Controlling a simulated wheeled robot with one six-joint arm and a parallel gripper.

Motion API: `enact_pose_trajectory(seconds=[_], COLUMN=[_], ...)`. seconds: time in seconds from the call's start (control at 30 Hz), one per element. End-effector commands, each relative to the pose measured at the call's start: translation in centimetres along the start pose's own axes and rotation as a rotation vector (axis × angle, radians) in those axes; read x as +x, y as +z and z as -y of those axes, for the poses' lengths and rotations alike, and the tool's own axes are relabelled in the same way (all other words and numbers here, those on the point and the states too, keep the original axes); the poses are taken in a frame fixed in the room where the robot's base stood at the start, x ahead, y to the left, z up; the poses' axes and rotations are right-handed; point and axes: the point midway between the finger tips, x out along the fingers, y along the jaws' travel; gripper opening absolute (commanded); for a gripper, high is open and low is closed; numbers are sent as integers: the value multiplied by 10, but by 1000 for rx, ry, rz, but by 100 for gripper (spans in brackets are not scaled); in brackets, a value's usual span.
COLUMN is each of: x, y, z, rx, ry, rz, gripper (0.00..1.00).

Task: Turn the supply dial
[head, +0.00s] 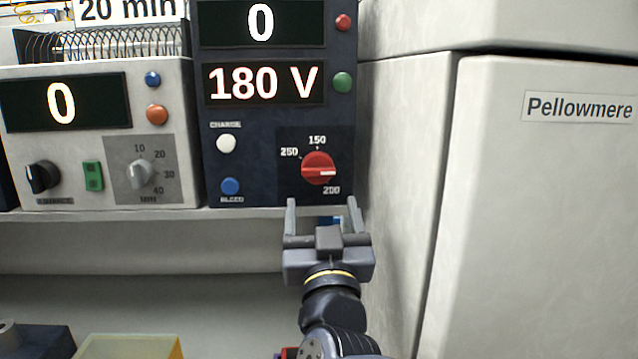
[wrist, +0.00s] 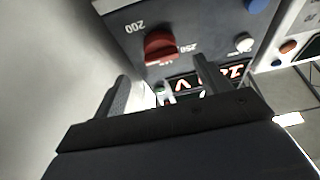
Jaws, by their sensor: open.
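The supply dial (head: 319,169) is a red round knob with a white pointer mark, low on the dark blue supply unit (head: 263,135). Labels 250, 150 and 200 surround it, and the pointer faces right, between 150 and 200. The unit's displays read 0 and 180 V (head: 264,84). My gripper (head: 322,208) is open and empty, just below the dial in the head view, fingers pointing up at it. In the wrist view the red dial (wrist: 160,46) is beyond the open fingers, apart from them.
A white charge button (head: 226,143) and blue bleed button (head: 230,187) are left of the dial; red and green buttons are above. A grey timer unit (head: 100,135) stands left. A pale cabinet (head: 535,200) labelled Pellowmere is close on the right. A shelf edge runs beneath the units.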

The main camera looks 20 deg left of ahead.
Motion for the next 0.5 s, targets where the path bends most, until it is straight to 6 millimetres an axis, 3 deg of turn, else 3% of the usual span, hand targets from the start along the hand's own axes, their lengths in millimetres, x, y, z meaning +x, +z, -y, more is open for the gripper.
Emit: enact_pose_trajectory(seconds=[0.2,0.5], x=[42,72], y=[0,0], z=[-1,0], rx=[-1,1], ry=[2,0], rz=[0,2], gripper=[71,71])
